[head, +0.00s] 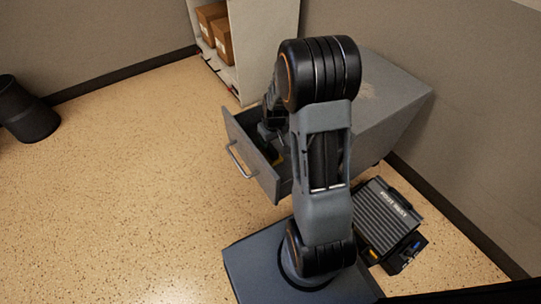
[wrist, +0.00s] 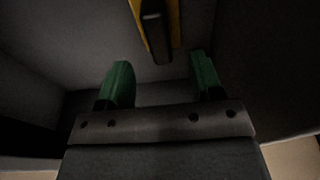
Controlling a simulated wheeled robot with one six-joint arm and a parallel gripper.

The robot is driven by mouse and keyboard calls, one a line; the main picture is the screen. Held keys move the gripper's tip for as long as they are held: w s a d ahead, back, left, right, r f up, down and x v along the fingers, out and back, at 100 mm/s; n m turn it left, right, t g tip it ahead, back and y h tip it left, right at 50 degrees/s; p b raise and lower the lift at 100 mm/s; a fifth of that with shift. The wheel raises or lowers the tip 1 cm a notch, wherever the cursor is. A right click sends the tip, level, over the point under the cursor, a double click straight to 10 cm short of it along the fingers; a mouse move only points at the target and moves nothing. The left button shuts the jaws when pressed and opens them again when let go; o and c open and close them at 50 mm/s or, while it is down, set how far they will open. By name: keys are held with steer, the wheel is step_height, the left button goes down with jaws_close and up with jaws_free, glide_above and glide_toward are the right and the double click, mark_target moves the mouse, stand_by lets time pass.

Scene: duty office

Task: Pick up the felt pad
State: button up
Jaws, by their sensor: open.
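A yellow-orange piece (wrist: 174,20) with a dark narrow block (wrist: 155,32) at its side lies in the open drawer (head: 247,150), at the top of the wrist view. I cannot tell for sure whether either is the felt pad. A bit of yellow also shows inside the drawer in the head view, partly hidden by my arm. My gripper (wrist: 159,72) reaches down into the drawer. Its two green fingers are open and apart, with nothing between them. The dark block's near end lies just ahead of the gap between the fingertips.
The drawer belongs to a grey cabinet (head: 388,100); its walls stand close around my gripper. A shelf with cardboard boxes (head: 217,35) stands behind. A ribbed dark case (head: 386,218) is at the right, a black bin (head: 24,112) at the far left. The left floor is clear.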

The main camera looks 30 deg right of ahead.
mark_target(271, 147)
steer(key=shift+w+f+b, duration=0.2)
steer(key=shift+f+b, duration=0.35)
steer(key=shift+f, duration=0.5)
steer(key=shift+w+f+b, duration=0.15)
steer(key=shift+f+b, duration=0.45)
steer(key=shift+f, duration=0.4)
steer(key=shift+w+f+b, duration=0.2)
steer(key=shift+f+b, duration=0.35)
steer(key=shift+f, duration=0.5)
steer(key=c, duration=1)
